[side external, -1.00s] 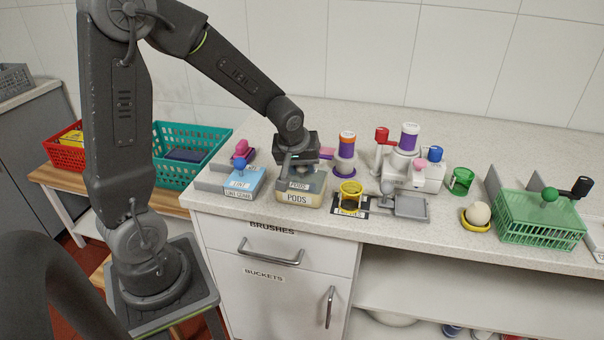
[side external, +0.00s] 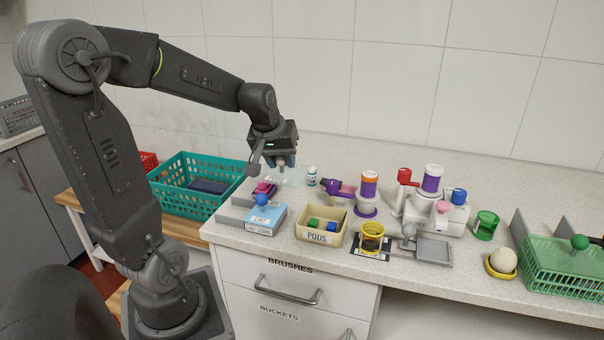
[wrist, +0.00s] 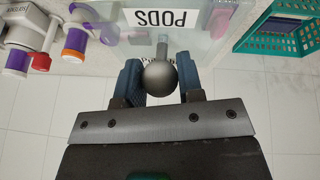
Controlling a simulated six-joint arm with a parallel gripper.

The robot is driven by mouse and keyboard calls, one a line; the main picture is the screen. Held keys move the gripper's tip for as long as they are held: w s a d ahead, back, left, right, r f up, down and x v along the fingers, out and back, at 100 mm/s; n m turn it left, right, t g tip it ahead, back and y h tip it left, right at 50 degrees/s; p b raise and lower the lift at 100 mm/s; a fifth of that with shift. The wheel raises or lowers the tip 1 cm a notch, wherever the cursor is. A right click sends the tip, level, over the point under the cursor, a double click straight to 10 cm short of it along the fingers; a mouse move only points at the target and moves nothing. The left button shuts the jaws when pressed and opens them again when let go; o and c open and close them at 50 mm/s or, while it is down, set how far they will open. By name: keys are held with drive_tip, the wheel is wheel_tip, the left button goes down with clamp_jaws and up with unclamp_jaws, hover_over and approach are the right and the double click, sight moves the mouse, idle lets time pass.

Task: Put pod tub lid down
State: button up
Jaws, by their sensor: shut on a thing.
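The pod tub lid (side external: 290,177) is a see-through plate with a round grey knob. My gripper (side external: 281,163) is shut on the knob, seen close in the wrist view (wrist: 160,77). The lid's PODS label (wrist: 160,18) shows upside down there. The lid is over the back left of the counter, behind the tub; I cannot tell whether it touches the counter. The pod tub (side external: 303,232) is beige, labelled PODS and uncovered, with green and blue pods inside.
A small bottle (side external: 311,176) stands just right of the lid. A purple grinder-like item (side external: 341,188) lies farther right. A teal basket (side external: 190,207) is left of the counter.

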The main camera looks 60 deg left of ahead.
drive_tip(key=a+f, duration=0.1)
drive_tip(key=a, duration=0.3)
drive_tip(key=a+f, duration=0.1)
drive_tip(key=a, duration=0.3)
drive_tip(key=s+a+f, duration=0.1)
drive_tip(key=a, duration=0.4)
drive_tip(key=shift+s+f, duration=0.1)
drive_tip(key=shift+f, duration=0.15)
drive_tip(key=w+d+f, duration=0.1)
drive_tip(key=w+f, duration=0.1)
drive_tip(key=w, duration=0.1)
drive_tip(key=w+d+f, duration=0.2)
drive_tip(key=w, duration=0.1)
drive_tip(key=w+d+f, duration=0.1)
drive_tip(key=w+f, duration=0.1)
drive_tip(key=w, duration=0.1)
drive_tip(key=shift+w+d+f, duration=0.3)
drive_tip(key=shift+w+d, duration=0.1)
drive_tip(key=shift+f, duration=1.95)
drive_tip(key=shift+f, duration=0.1)
drive_tip(key=o, duration=0.9)
